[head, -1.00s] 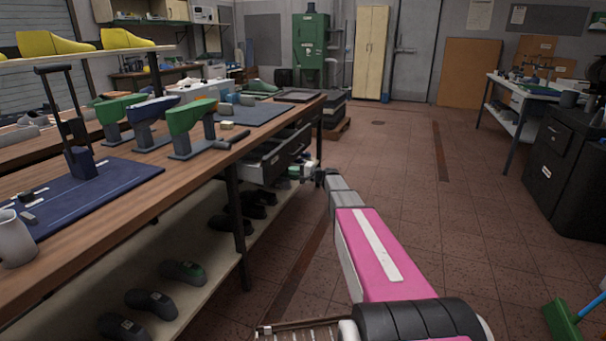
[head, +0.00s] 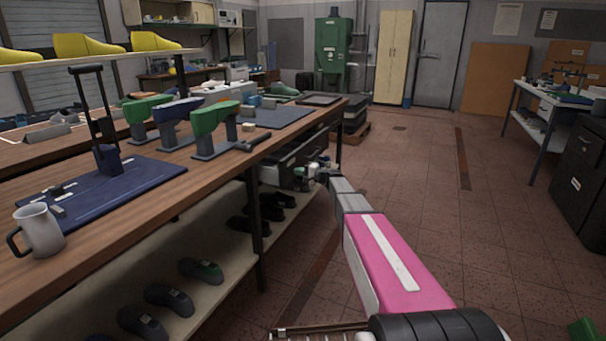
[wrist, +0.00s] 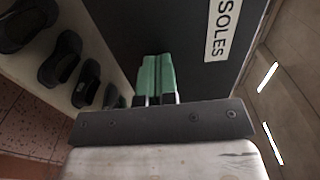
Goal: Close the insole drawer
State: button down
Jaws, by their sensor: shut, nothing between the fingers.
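The insole drawer (head: 296,160) is a dark grey drawer under the wooden workbench, near its far end, in the head view. How far it stands out is hard to tell there. In the wrist view its dark front (wrist: 150,28) fills the upper middle, with a white label (wrist: 222,28) reading "SOLES" in part. My gripper (wrist: 157,98) has its green fingers together, empty, pointing at the drawer front. The tips are at or very close to the front; contact is not clear. In the head view my gripper (head: 300,172) is small beside the drawer.
Dark shoes (wrist: 69,55) stand on the lower shelf (head: 225,290) below the drawer. The workbench (head: 130,225) carries a mug (head: 40,230), shoe lasts on stands and a blue mat. A bench leg (head: 256,215) stands left of my gripper.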

jog(key=x, duration=1)
jog(key=shift+w+a, duration=0.25)
jog(key=shift+w, duration=0.05)
jog(key=shift+r, duration=0.1)
jog(key=v, duration=1.4)
jog(key=s+f+n+g+h, duration=0.25)
jog(key=s+f, duration=0.35)
jog(key=s, duration=0.6)
jog(key=s+f+n+g+h, duration=0.1)
jog(key=s+f+g+h, duration=0.35)
jog(key=s, duration=0.85)
jog(key=s+d+f+n+g+h, duration=0.1)
jog(key=s+d+h, duration=0.3)
jog(key=s, duration=0.5)
jog(key=s+d+f+n+g+h, duration=0.1)
jog(key=s+d+f+h, duration=0.2)
jog(key=s, duration=0.7)
jog(key=shift+s+d+f+h, duration=0.25)
jog(key=shift+d+h, duration=0.2)
jog(key=shift+h, duration=0.35)
